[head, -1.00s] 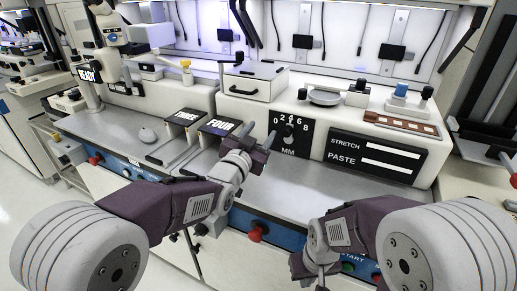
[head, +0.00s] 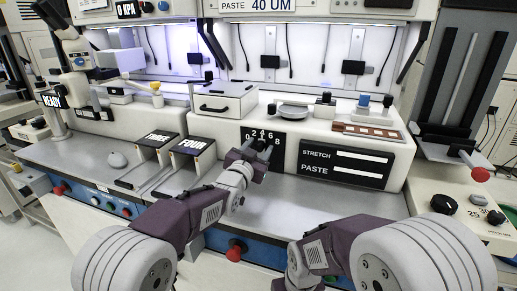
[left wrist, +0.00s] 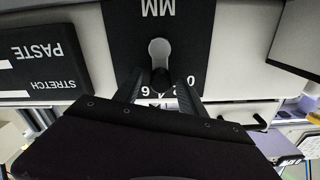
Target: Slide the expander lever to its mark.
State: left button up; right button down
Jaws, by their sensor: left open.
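A black panel marked MM with an arc of numbers from 0 to 8 (head: 276,133) is on the front of the white machine. In the left wrist view, upside down, a grey round-ended lever or knob (left wrist: 159,50) stands on this panel; I take it for the expander lever. My left gripper (head: 263,159) is in front of the panel and hides most of the lever in the head view. In the left wrist view its open fingers (left wrist: 159,84) lie on both sides of the lever's dark lower part. Contact cannot be told. My right gripper is mostly cut off at the bottom edge.
A STRETCH and PASTE display (head: 345,165) is right of the panel. A red-knobbed handle (head: 481,174) sticks out far right.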

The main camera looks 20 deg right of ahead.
aim_at(253, 146)
pick_arm(q)
grip_shut()
jog(key=shift+w+a+f+n, duration=0.1)
jog(key=shift+a+n, duration=0.05)
jog(key=shift+n, duration=0.35)
dwell(0.4)
jog(key=n, duration=0.2)
jog(key=w+a+n+p, duration=0.1)
jog(key=n, duration=0.2)
jog(key=a+f+n, duration=0.1)
jog(key=n, duration=0.1)
jog(key=shift+w+a+n, duration=0.1)
jog(key=shift+w+n, duration=0.15)
jog(key=shift+n, duration=0.15)
jog(key=shift+w+a+f+n+p, duration=0.15)
jog(key=shift+f+n+p, duration=0.15)
jog(key=shift+n, duration=0.3)
